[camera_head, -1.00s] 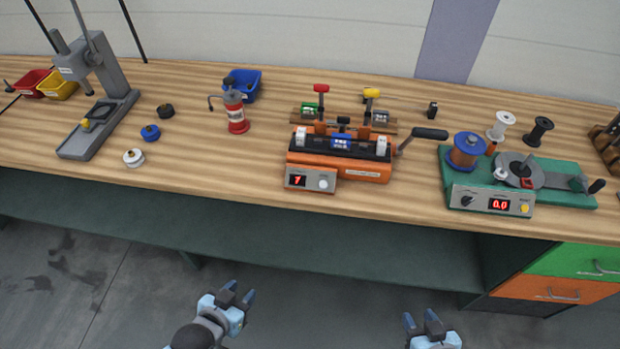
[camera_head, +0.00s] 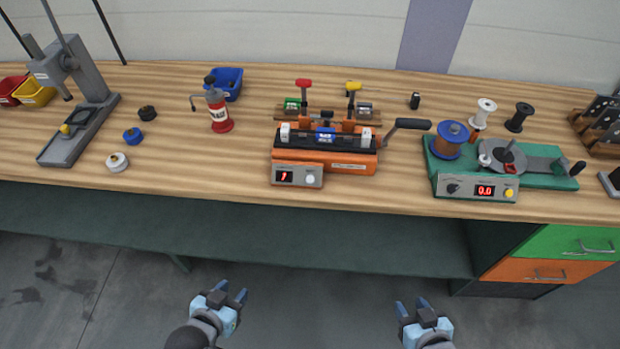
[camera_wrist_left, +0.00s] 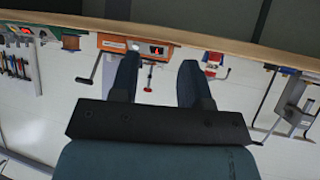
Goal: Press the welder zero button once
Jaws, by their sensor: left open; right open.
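The orange welder (camera_head: 325,153) stands on the bench near its front edge. Its front box has a small red display (camera_head: 285,176) and a round white button (camera_head: 310,179) to the right of it. The welder also shows upside down in the left wrist view (camera_wrist_left: 110,43), with the white button (camera_wrist_left: 134,46) near one fingertip in the picture. My left gripper (camera_head: 232,290) is open and empty, low in front of the bench and apart from the welder. My right gripper (camera_head: 410,303) is open and empty, also in front of the bench.
A green winder (camera_head: 540,171) with a 0.0 display and yellow button stands right of the welder. A red bottle (camera_head: 219,115) and several small spools are left of it. The wooden bench's front edge (camera_head: 200,195) lies between my grippers and the welder.

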